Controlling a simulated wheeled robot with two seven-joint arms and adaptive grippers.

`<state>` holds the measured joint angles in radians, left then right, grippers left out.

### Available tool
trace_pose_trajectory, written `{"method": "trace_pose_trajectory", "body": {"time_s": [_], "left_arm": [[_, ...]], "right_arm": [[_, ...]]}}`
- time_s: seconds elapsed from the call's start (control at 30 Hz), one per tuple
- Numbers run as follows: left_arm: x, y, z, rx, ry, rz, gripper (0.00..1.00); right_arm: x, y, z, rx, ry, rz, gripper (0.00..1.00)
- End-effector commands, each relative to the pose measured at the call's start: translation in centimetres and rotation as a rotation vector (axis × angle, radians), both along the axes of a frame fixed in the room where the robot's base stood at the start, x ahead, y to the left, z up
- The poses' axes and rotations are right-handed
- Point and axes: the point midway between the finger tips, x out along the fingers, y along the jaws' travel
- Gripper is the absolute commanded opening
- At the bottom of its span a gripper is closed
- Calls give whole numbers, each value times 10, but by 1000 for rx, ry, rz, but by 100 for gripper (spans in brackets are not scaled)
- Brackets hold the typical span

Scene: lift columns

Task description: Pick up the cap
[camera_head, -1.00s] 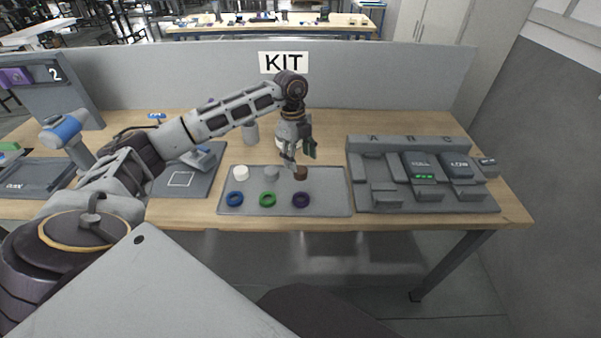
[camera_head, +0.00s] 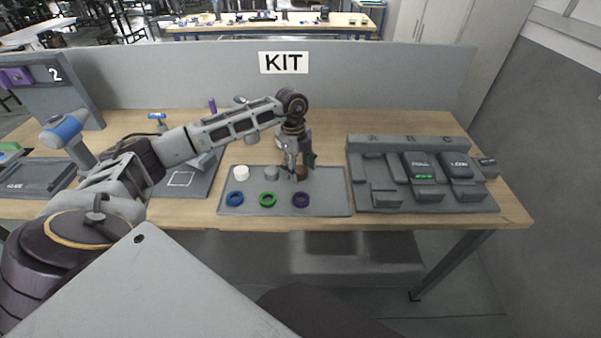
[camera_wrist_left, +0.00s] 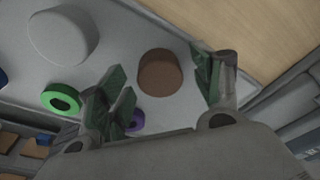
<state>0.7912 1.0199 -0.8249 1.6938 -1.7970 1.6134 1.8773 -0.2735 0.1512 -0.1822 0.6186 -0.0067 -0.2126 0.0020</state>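Three caps stand in a row on the grey kit tray (camera_head: 330,205): a white cap (camera_head: 241,172), a grey cap (camera_head: 271,172) and a brown cap (camera_head: 302,173). My left gripper (camera_head: 299,172) is low over the brown cap and partly hides it. In the left wrist view the brown cap (camera_wrist_left: 160,72) lies between and just beyond the two green-padded fingers (camera_wrist_left: 165,88), with gaps on both sides. The left gripper is open and empty. The grey cap (camera_wrist_left: 62,36) is off to the left there. My right gripper is not in view.
Blue (camera_head: 235,198), green (camera_head: 268,199) and purple (camera_head: 301,200) rings lie in the tray's front row. A grey station marked A, B, C (camera_head: 420,175) stands to the right. A grey panel with a KIT sign (camera_head: 284,62) closes the back of the table.

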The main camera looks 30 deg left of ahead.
Motion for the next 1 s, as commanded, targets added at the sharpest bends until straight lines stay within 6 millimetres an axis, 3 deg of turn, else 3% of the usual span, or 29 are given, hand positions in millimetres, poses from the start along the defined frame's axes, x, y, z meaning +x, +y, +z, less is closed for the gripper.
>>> {"method": "trace_pose_trajectory", "body": {"time_s": [0.03,0.33,0.73,1.0], "left_arm": [[0,0,0,0,0,0,57],[0,0,0,0,0,0,19],[0,0,5,0,-1,0,19],[1,0,34,-1,-3,0,18]], "right_arm": [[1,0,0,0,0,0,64],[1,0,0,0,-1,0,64],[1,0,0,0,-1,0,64],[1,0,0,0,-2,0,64]]}}
